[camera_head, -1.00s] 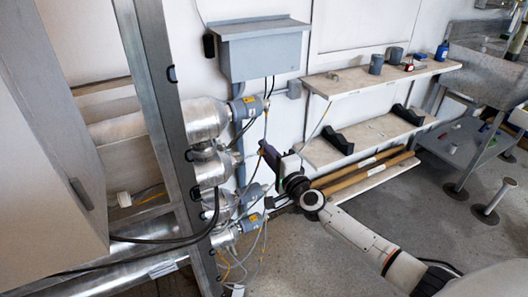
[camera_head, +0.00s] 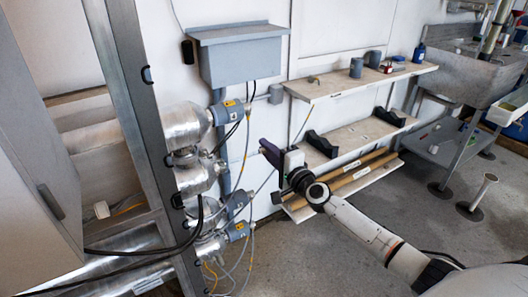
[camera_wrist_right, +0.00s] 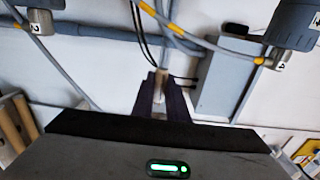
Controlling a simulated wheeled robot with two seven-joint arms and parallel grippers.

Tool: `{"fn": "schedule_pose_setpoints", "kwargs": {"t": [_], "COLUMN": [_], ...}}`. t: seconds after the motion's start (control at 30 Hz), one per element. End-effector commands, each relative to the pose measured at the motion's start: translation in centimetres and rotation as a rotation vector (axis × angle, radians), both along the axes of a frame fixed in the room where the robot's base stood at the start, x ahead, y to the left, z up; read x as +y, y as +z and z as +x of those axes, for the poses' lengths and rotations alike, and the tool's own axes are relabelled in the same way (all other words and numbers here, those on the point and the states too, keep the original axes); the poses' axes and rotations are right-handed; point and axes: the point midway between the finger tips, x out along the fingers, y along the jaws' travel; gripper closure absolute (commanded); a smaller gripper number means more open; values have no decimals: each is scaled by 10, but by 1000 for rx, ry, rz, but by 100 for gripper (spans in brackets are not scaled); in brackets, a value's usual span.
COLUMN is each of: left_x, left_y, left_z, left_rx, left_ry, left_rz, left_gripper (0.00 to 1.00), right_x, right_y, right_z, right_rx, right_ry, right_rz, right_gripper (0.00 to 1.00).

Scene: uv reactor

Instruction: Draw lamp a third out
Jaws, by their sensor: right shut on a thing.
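My right gripper (camera_head: 270,172) is at the centre of the head view, to the right of the reactor's stacked metal housings. In the right wrist view its dark fingers (camera_wrist_right: 161,92) are shut on a slim pale piece (camera_wrist_right: 160,84), which looks like a lamp's end. How far the lamp reaches back is hard to tell. Grey lamp end caps with yellow labels project from the housings: an upper one (camera_head: 228,112), a middle one (camera_head: 236,203) and a lower one (camera_head: 237,231). My left gripper is not in view.
Loose grey cables (camera_head: 248,165) hang between the caps and my right gripper. A grey box (camera_head: 241,58) is on the wall above. Shelves (camera_head: 360,82) with small items and black cradles (camera_head: 321,144) stand to the right. Open floor (camera_head: 400,210) lies at the lower right.

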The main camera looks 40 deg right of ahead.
Motion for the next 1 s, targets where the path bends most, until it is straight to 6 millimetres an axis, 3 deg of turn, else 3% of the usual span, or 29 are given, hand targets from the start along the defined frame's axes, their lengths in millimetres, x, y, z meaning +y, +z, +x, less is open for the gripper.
{"fn": "schedule_pose_setpoints", "kwargs": {"t": [0.2,0.73,1.0], "left_x": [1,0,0], "left_y": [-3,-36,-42], "left_z": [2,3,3], "left_rx": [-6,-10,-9], "left_ry": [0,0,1], "left_rz": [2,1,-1], "left_gripper": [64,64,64], "right_x": [-3,-50,-60], "right_y": [0,-4,-2], "right_z": [0,-2,-3], "right_rx": [-1,-2,-1], "right_ry": [-1,-2,-1], "right_rz": [1,0,2], "right_gripper": [100,100,100]}}
